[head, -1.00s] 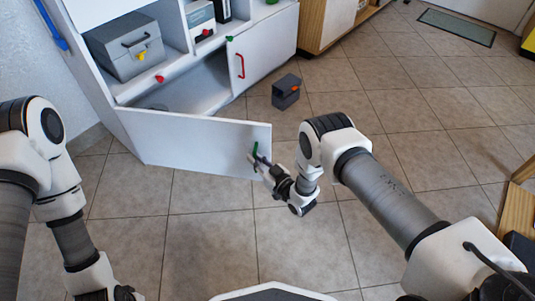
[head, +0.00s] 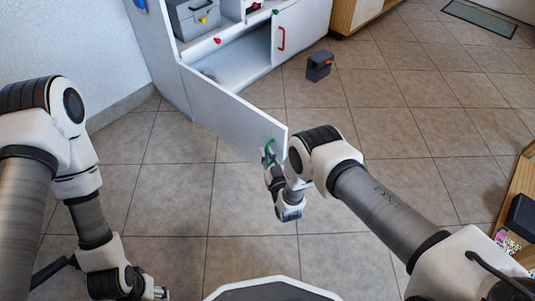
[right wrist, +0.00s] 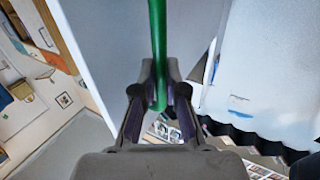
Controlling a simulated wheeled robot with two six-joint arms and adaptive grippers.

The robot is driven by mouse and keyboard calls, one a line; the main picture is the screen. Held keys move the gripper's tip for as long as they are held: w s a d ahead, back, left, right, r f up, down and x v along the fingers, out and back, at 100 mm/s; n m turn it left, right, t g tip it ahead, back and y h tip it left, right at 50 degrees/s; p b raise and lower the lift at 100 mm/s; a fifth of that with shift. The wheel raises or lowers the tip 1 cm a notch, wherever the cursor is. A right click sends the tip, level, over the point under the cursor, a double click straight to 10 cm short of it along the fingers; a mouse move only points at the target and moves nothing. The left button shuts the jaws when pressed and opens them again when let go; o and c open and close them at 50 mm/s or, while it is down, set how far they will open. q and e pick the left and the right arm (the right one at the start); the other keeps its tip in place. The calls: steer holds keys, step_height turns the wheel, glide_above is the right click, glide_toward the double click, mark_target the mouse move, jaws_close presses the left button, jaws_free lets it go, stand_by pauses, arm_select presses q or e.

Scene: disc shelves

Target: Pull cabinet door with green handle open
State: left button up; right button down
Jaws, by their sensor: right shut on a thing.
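The white cabinet door (head: 226,118) with the green handle (head: 270,146) stands swung wide open, jutting out from the cabinet's lower compartment. My right gripper (head: 267,160) is at the handle near the door's free edge. In the right wrist view, the green handle (right wrist: 157,45) passes between the two fingers of my right gripper (right wrist: 160,92), which are shut on it. My left gripper (head: 160,293) shows at the bottom edge, away from the door; its fingers are too small and cut off to judge.
The other door, with a red handle (head: 282,38), is on the cabinet's right side. A dark box (head: 319,66) with an orange part lies on the floor. A grey toolbox (head: 195,17) sits on the shelf above. The tiled floor in front of the door is clear.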

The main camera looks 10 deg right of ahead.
steer(key=shift+a+r, duration=0.1)
steer(key=c, duration=1.2)
jaws_free()
steer(key=shift+w+a, duration=0.1)
steer(key=s+d, duration=0.1)
steer(key=s, duration=1.1)
steer(key=shift+d, duration=0.35)
steer(key=shift+w, duration=0.1)
